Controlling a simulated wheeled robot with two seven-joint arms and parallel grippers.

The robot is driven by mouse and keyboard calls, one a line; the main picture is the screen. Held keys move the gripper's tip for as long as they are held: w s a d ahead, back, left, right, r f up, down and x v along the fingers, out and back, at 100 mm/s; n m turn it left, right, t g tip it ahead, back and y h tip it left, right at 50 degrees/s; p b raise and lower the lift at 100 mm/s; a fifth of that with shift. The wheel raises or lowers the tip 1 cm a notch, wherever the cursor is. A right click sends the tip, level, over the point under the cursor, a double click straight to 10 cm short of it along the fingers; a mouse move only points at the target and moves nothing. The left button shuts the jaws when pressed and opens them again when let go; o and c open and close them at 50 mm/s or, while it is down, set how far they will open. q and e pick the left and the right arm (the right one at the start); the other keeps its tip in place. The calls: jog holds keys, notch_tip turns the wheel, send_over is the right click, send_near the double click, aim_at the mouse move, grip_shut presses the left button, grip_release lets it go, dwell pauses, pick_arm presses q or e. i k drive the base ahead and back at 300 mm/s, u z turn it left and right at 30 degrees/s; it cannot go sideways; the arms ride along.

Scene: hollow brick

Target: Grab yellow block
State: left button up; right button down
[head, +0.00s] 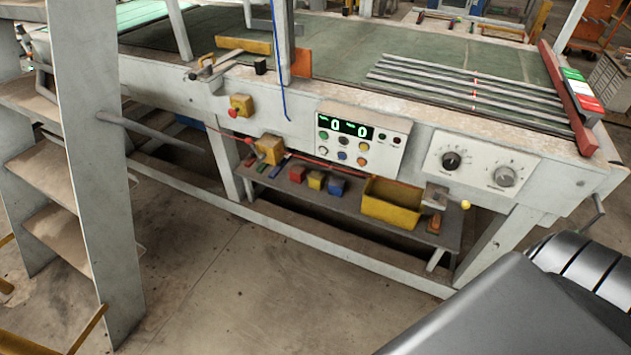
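A small yellow block (315,180) sits on the low grey shelf (350,208) under the machine table. A red block (297,174) stands just left of it and a blue block (336,186) just right of it. A yellow open bin (390,206) stands further right on the same shelf. Neither of my grippers is in view. A dark grey part of my own body fills the lower right corner of the head view.
The machine's front panel (361,140) with buttons and knobs overhangs the shelf. A grey frame rail (330,255) runs low in front of it. Grey steps (95,160) stand at the left. The concrete floor (240,290) in front is clear.

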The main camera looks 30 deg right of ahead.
aim_at(317, 179)
jog(key=k, duration=0.45)
jog(key=z, duration=0.25)
jog(key=i, duration=0.35)
jog(key=z, duration=0.95)
jog(key=i, duration=0.9)
jog(key=z, duration=0.7)
